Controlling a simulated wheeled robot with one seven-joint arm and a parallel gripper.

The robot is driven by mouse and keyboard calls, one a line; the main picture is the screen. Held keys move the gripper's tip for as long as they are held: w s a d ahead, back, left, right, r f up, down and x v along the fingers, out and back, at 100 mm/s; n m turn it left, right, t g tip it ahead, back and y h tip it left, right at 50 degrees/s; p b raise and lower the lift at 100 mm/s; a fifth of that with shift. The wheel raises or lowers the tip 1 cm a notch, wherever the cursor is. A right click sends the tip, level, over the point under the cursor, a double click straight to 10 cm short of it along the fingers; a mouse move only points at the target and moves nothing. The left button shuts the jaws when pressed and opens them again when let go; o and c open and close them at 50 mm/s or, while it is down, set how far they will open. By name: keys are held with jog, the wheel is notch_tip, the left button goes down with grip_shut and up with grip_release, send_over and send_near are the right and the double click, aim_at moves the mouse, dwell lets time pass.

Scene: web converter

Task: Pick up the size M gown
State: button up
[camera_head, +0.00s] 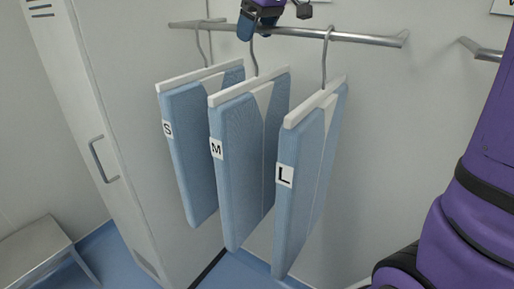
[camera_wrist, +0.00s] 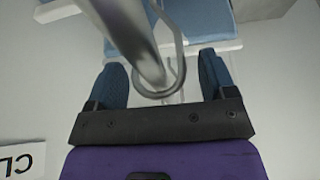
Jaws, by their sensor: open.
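The size M gown (camera_head: 232,165) is light blue, with a white tag marked M and a white hanger bar. It hangs by a metal hook (camera_head: 252,50) from the rail, between the S gown (camera_head: 190,150) and the L gown (camera_head: 302,185). My gripper (camera_head: 257,22) is at the rail by the top of the M hook, partly cut off by the frame edge. In the wrist view my gripper (camera_wrist: 163,78) is open, its two blue fingers apart. A hanger hook (camera_wrist: 178,60) and the rail end lie between them in the picture; I see no finger touching the hook.
The metal rail (camera_head: 350,37) runs along the white wall. A second rail end (camera_head: 480,48) shows at the right. A white locker with a handle (camera_head: 98,160) stands at the left, and a grey bench (camera_head: 35,250) at the lower left. The floor is blue.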

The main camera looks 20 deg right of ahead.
jog(key=c, duration=1.4)
grip_shut()
jog(key=shift+r, duration=0.15)
